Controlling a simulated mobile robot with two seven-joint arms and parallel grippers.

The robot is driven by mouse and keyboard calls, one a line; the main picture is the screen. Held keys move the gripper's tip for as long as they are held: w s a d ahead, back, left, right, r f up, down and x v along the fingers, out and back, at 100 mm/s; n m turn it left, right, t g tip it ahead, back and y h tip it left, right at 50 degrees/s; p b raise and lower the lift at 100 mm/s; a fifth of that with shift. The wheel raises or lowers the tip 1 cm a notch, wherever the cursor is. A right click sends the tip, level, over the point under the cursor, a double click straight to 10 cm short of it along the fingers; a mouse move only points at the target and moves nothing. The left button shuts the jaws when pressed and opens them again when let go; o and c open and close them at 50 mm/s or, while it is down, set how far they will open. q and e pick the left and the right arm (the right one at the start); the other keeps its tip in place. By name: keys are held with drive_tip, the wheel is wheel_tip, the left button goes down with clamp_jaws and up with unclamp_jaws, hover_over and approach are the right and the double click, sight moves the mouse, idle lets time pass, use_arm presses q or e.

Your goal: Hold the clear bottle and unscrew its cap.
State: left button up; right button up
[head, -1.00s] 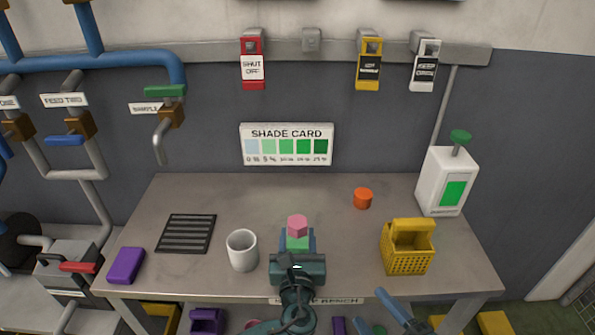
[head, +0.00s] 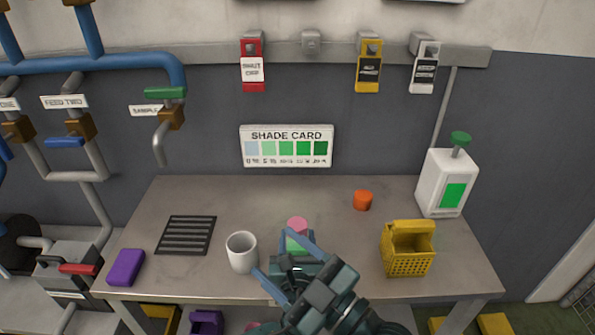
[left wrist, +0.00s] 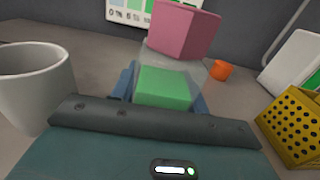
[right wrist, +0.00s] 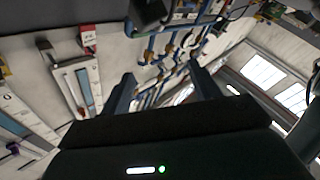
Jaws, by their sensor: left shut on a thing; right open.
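The clear bottle (left wrist: 163,88) stands upright with green in its lower part and a pink cap (left wrist: 183,28) on top. In the head view the pink cap (head: 297,223) and a bit of green show above my grippers; the rest is hidden. My left gripper (head: 298,245) is shut around the bottle's body, below the cap. My right gripper (head: 270,250) is open and empty, its blue fingers spread in front of and above the left gripper, nearer the camera than the bottle. The right wrist view shows pipes and wall between its fingers, not the bottle.
A white mug (head: 241,252) stands just left of the bottle, and a yellow basket (head: 408,250) to the right. An orange cap-like piece (head: 362,200), a white dispenser (head: 447,182), a black grille (head: 186,235) and a purple block (head: 125,267) are also on the bench (head: 330,195).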

drive_tip(key=s+a+r+n+g+y, duration=0.1)
drive_tip(key=s+a+g, duration=0.1)
drive_tip(key=a+g, duration=0.35)
drive_tip(key=s+a+r+g+y, duration=0.1)
drive_tip(key=s+a+g+y, duration=0.1)
drive_tip(key=a+g, duration=0.35)
drive_tip(key=n+g+h, duration=0.2)
drive_tip(key=n+h, duration=1.6)
drive_tip(key=n, duration=0.1)
approach(297, 222)
wheel_tip(297, 222, down, 9)
drive_tip(key=shift+w+f, duration=0.1)
drive_tip(key=shift+f, duration=0.15)
